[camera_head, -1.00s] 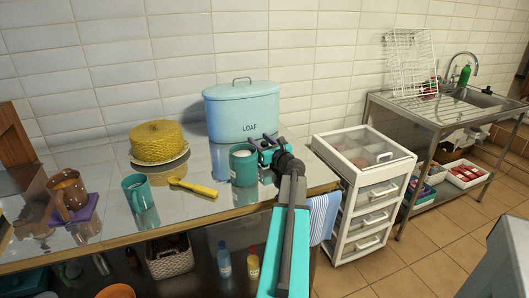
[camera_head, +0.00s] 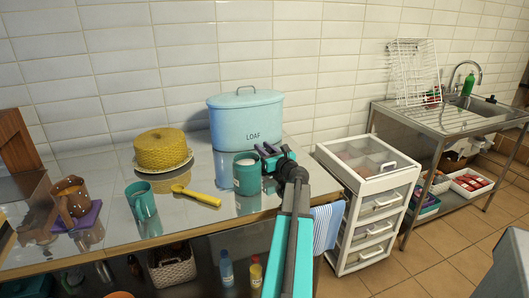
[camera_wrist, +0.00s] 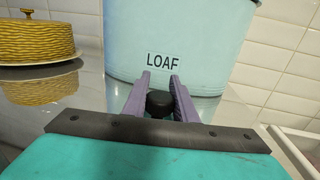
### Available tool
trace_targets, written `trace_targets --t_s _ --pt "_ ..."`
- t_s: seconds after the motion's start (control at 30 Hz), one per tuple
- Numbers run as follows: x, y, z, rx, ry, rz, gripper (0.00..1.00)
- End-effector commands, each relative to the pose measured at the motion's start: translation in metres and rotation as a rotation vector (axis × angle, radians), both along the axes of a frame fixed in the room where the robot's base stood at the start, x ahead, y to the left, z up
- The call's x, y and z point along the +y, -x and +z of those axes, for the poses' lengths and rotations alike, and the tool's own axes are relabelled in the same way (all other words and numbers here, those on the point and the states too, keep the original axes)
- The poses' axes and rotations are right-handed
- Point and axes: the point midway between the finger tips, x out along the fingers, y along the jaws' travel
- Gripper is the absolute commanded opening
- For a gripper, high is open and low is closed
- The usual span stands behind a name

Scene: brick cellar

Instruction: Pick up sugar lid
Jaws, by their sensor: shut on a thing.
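My gripper (camera_head: 268,152) is over the right part of the metal counter, close beside the teal sugar canister (camera_head: 246,175). The canister stands upright, with white showing at its top. In the wrist view my gripper (camera_wrist: 160,88) has its two purple fingers closed around a black knob (camera_wrist: 159,104), which looks like the knob of the sugar lid. The rest of the lid is hidden behind the teal gripper body in that view. In the head view the lid cannot be made out clearly against the gripper.
A light blue LOAF bin (camera_head: 246,122) stands just behind my gripper. A white drawer unit (camera_head: 364,205) is right of the counter.

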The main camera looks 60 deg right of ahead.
Motion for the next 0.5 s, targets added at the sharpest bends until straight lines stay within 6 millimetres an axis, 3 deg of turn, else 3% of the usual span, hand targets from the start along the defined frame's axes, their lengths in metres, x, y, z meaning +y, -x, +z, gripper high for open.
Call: trace_targets --t_s 0.5 --pt "0.0 0.0 0.067 0.0 0.002 0.0 0.02"
